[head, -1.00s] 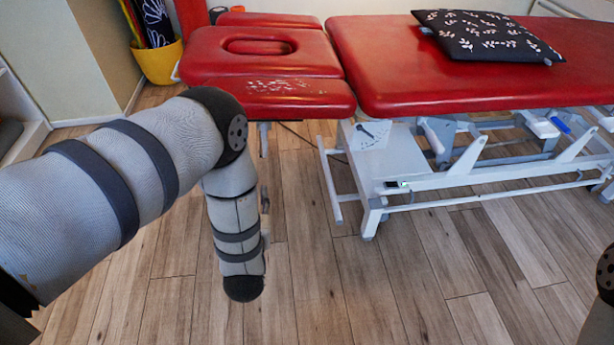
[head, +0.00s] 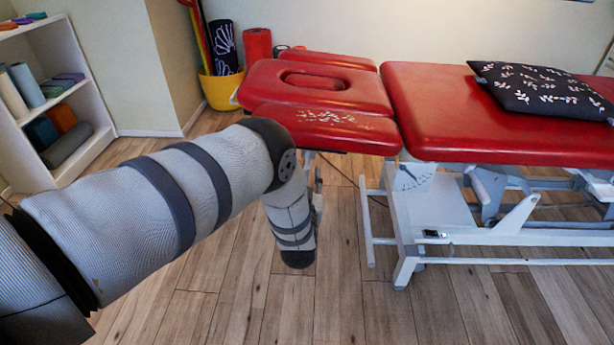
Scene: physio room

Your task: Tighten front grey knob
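The red treatment table has a headrest section (head: 372,131) with a face hole, at the centre, beside the longer main section (head: 470,120). A pale support (head: 307,160) shows under the headrest's front edge. I cannot make out the front grey knob; my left arm covers part of this area. My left arm comes in from the left, bends at the elbow and drops in front of the headrest. A small part of my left gripper (head: 318,186) shows just right of the forearm, below the headrest edge. Its fingers are too hidden to judge. My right gripper is out of view.
The table's white frame (head: 440,215) stands right of my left forearm. A patterned black pillow (head: 540,90) lies on the table. A yellow bucket (head: 221,90) and a white shelf (head: 78,100) are behind on the left. The wooden floor in front is clear.

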